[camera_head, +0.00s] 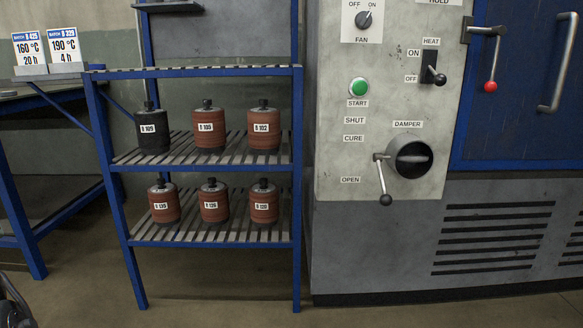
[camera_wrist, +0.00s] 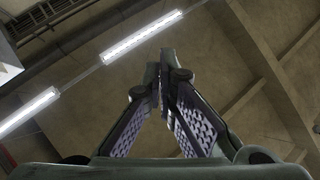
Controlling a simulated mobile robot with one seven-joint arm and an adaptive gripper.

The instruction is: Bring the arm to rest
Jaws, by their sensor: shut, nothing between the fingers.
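My gripper (camera_wrist: 165,72) shows in the wrist view with its two fingers drawn together at the tips and nothing between them. It points up toward the ceiling, away from any object. In the head view only a dark curved part, which seems to be mine, shows at the lower left edge; the gripper's fingers cannot be made out there.
A blue rack (camera_head: 296,200) holds labelled disc stacks on two shelves: one black (camera_head: 152,130), the others red-brown. The grey oven panel (camera_head: 335,100) with switches, a damper lever (camera_head: 382,180) and a blue door (camera_head: 520,120) stands right. A blue-legged table (camera_head: 22,220) is left.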

